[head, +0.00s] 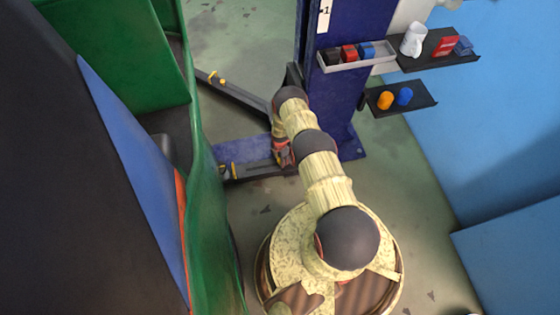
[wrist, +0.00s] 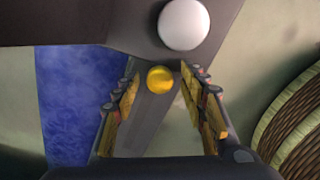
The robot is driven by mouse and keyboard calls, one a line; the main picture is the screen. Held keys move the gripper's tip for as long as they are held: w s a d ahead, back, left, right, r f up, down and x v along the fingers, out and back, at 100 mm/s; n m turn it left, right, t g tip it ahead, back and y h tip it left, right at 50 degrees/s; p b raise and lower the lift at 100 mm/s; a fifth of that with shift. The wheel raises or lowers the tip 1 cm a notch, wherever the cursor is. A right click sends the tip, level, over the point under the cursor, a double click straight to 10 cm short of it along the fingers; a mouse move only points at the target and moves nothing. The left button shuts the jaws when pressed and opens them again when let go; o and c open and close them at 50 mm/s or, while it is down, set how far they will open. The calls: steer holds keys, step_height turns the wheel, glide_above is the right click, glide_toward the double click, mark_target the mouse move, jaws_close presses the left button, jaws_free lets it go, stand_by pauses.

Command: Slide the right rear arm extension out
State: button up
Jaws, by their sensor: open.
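Two dark lift arms reach left from the blue column in the head view: a farther one (head: 240,94) and a nearer one (head: 258,170). Each has yellow fittings near its left end; which is the right rear arm is not marked. My gripper (wrist: 160,105) is open, its two yellow-padded fingers apart, and in the head view it is down by the nearer arm, partly hidden by my arm links. In the wrist view a yellow round knob (wrist: 160,79) shows between the fingers, beyond their tips, against a dark grey bar (wrist: 157,118). A white ball (wrist: 183,24) is just above it.
The blue lift column (head: 335,85) stands beside my arm. A green vehicle (head: 212,210) fills the left side. Shelves with small cups and blocks, including a grey tray (head: 357,61), hang right of the column. Open floor (head: 405,165) lies to the right.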

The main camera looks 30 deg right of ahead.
steer(key=shift+c, duration=1.2)
jaws_close()
